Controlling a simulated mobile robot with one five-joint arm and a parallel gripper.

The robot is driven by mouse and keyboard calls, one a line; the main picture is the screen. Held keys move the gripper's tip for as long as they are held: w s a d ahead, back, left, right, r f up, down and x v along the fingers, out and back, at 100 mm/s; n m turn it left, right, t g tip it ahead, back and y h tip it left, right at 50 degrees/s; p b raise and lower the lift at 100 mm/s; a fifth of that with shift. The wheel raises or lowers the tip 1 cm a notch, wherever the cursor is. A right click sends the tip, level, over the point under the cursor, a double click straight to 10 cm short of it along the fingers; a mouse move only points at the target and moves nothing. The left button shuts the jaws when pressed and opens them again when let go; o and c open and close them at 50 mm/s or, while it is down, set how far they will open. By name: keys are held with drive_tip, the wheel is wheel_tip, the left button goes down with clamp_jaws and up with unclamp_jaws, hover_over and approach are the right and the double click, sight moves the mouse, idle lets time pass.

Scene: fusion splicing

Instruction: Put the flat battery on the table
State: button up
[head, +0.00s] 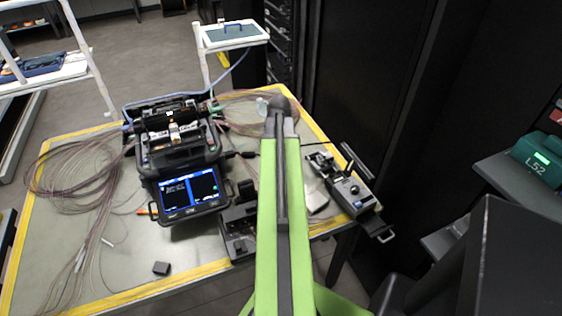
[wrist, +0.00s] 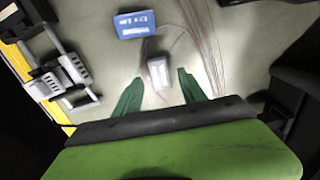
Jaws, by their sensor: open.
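My gripper (wrist: 160,76) is open in the wrist view, with its two green fingers apart. A small pale grey block with a lighter label (wrist: 158,73) lies on the table between the fingertips, with a gap on both sides. It may be the flat battery, but I cannot tell for sure. The table (head: 115,262) has a grey top with a yellow edge. In the head view my arm hides the gripper and the spot under it. A small dark block (head: 161,268) lies near the table's front edge.
The splicer (head: 178,150) with its lit screen stands mid-table. A grey device (head: 346,188) sits at the right edge; another black device (head: 238,232) is at the front. A blue box (wrist: 136,24) and thin fibres lie beyond my fingers. A green L52 unit (head: 540,158) is far right.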

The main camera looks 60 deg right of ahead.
wheel_tip(320, 180, up, 11)
drive_tip(key=p, duration=0.9)
drive_tip(key=shift+p, duration=0.4)
drive_tip(key=shift+f, duration=0.15)
